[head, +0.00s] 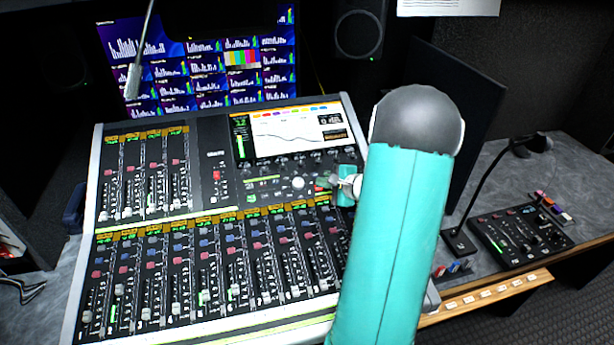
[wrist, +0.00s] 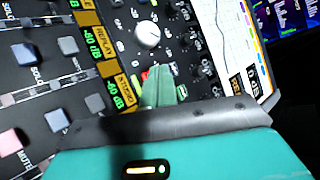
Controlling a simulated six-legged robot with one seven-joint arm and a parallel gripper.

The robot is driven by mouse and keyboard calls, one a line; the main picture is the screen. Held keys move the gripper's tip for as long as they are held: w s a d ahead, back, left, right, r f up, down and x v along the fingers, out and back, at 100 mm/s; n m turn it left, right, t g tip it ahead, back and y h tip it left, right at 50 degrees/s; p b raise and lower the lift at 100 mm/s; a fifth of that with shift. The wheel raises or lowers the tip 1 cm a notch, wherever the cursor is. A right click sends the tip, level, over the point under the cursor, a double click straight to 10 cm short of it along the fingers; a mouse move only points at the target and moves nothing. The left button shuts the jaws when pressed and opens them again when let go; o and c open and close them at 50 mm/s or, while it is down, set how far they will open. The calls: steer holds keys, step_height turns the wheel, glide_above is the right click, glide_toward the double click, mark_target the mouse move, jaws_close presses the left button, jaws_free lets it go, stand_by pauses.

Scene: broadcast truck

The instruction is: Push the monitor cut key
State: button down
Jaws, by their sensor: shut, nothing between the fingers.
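The mixing console (head: 215,250) fills the middle of the head view, with a lit screen (head: 293,132) at its upper right. My gripper (head: 332,181) is shut and empty, low over the panel below that screen. In the wrist view its green-grey fingers (wrist: 162,84) point at the panel beside a small red key (wrist: 146,75), partly hidden by them. A bit of red (head: 321,183) also shows at the fingertips in the head view. I cannot read a label, so I cannot tell if this is the monitor cut key. Touching or just above is also unclear.
A white round knob (wrist: 147,34) is close to the fingers. Faders and coloured buttons surround them. A small control box (head: 521,234) and a gooseneck microphone (head: 529,146) stand on the desk at right. A black speaker (head: 360,33) stands behind.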

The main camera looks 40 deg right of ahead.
step_height(320, 180, up, 6)
steer(key=s+a, duration=0.1)
steer(key=s, duration=0.1)
steer(key=shift+f, duration=0.2)
stand_by(0.5)
stand_by(1.3)
